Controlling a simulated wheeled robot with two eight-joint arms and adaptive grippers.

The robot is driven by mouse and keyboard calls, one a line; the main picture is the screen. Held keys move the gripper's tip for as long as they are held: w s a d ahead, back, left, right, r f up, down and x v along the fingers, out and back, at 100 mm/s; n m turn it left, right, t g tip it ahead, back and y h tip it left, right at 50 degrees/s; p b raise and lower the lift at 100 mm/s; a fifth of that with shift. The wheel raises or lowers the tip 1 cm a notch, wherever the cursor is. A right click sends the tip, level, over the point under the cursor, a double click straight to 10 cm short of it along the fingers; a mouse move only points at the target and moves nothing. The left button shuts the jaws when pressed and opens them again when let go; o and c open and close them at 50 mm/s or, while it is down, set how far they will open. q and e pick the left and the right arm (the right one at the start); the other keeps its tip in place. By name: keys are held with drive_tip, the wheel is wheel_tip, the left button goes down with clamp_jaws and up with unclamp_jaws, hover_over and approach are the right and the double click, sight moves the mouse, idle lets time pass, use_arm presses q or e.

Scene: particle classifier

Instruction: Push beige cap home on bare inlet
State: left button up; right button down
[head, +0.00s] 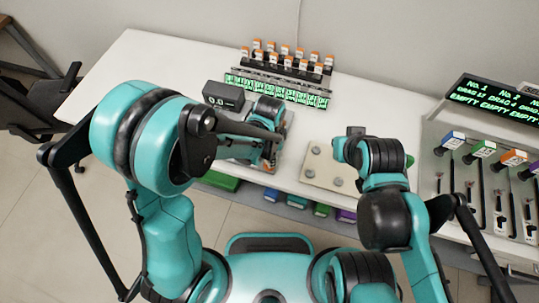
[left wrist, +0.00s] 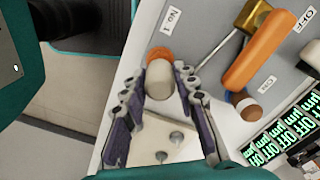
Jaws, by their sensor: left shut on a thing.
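In the left wrist view a beige cap (left wrist: 160,80) sits between the fingertips of my left gripper (left wrist: 161,90), which is shut on it. A rounded orange part (left wrist: 159,54) shows right behind the cap, beside the "No 1" label; I cannot tell whether the cap touches it or is seated on it. No bare inlet can be made out clearly; the cap and fingers may hide it. In the head view my left arm covers most of this spot. My right gripper (head: 350,140) is above the beige board, its fingers too small to judge.
A beige board (head: 322,166) with metal pegs lies right of the work spot. An orange cylinder (left wrist: 252,58) and a metal rod (left wrist: 212,46) are close by on the grey panel (left wrist: 196,24). A dark display box (head: 223,95) and a rack of orange-topped vials (head: 288,60) stand behind.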

use_arm(q)
drive_tip(key=shift+f+b, duration=1.1)
drive_tip(key=shift+f, duration=0.15)
drive_tip(key=o, duration=1.1)
wheel_tip(320, 180, up, 12)
